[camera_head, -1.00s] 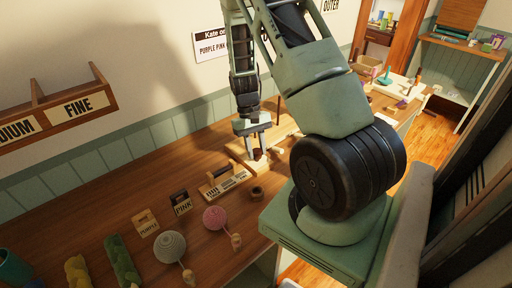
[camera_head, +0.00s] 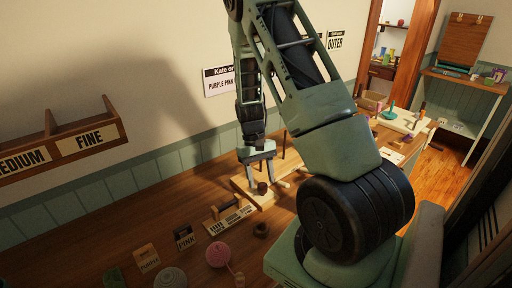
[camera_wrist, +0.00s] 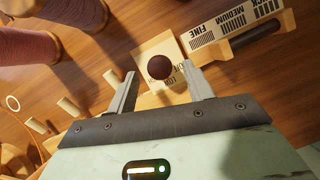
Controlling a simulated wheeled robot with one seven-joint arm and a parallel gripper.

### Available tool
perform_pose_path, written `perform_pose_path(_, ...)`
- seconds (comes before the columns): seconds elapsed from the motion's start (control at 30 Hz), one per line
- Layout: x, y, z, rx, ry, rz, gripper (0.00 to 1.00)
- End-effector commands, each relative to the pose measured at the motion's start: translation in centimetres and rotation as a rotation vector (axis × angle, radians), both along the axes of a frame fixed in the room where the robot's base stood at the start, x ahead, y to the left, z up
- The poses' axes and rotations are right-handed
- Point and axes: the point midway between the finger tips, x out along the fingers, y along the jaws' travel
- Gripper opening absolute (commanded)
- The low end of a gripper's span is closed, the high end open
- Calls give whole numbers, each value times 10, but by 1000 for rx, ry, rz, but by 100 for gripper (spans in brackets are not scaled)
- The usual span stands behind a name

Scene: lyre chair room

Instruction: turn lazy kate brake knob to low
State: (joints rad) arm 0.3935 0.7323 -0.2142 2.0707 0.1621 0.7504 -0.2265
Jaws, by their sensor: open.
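The lazy kate (camera_head: 245,190) is a pale wooden base on the bench, with the dark round brake knob (camera_head: 262,188) at its near end. In the wrist view the knob (camera_wrist: 160,67) sits on a pale plate (camera_wrist: 158,45) with small dark lettering, partly hidden by the knob; I cannot read its setting. My gripper (camera_head: 262,178) is open and points down at the knob. In the wrist view its two fingers (camera_wrist: 164,84) stand either side of the knob's near side, with gaps showing. I cannot tell whether the fingertips are at knob height.
A gauge card labelled fine, medium and thick (camera_wrist: 232,35) with a dark-handled bar lies close beside the knob plate.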

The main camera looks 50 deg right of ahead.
Motion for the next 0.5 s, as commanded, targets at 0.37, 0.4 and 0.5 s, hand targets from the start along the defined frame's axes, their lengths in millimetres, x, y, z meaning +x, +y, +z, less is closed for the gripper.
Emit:
perform_pose_path(0.37,31,-17,81,-4,-6,-1,51)
perform_pose_path(0.4,34,-18,89,-4,-7,-1,51)
perform_pose_path(0.5,40,-22,108,-3,-5,0,51)
